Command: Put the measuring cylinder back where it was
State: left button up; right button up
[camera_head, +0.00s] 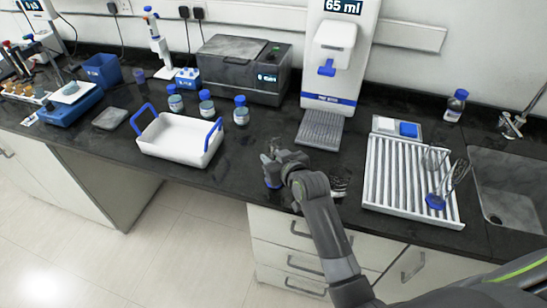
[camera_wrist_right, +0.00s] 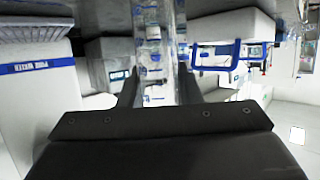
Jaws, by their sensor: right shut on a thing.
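The measuring cylinder (camera_wrist_right: 153,50) is clear with blue markings. In the right wrist view it stands between the two dark fingers of my right gripper (camera_wrist_right: 158,88), which is shut on it. In the head view my right gripper (camera_head: 279,168) is over the front of the black counter, left of the white slatted rack and in front of the water dispenser. The hand hides most of the cylinder there; a small blue patch shows below the fingers. I cannot tell whether its base touches the counter. My left gripper is not in view.
The water dispenser (camera_head: 339,50) reads 65 ml above a grey drip grille (camera_head: 319,130). The slatted rack (camera_head: 388,178) holds wire-like items and a blue-based piece. A white tray with blue handles (camera_head: 172,150) and several blue-capped bottles stand left. A sink (camera_head: 510,200) is far right.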

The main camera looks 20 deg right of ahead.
jog(key=shift+f, duration=0.25)
jog(key=shift+f, duration=0.2)
jog(key=o, duration=1.1)
jog(key=shift+r, duration=0.15)
jog(key=shift+s, duration=0.15)
jog(key=b+v, duration=0.1)
jog(key=v, duration=1.1)
jog(key=shift+r+b, duration=0.1)
jog(key=shift+b, duration=0.25)
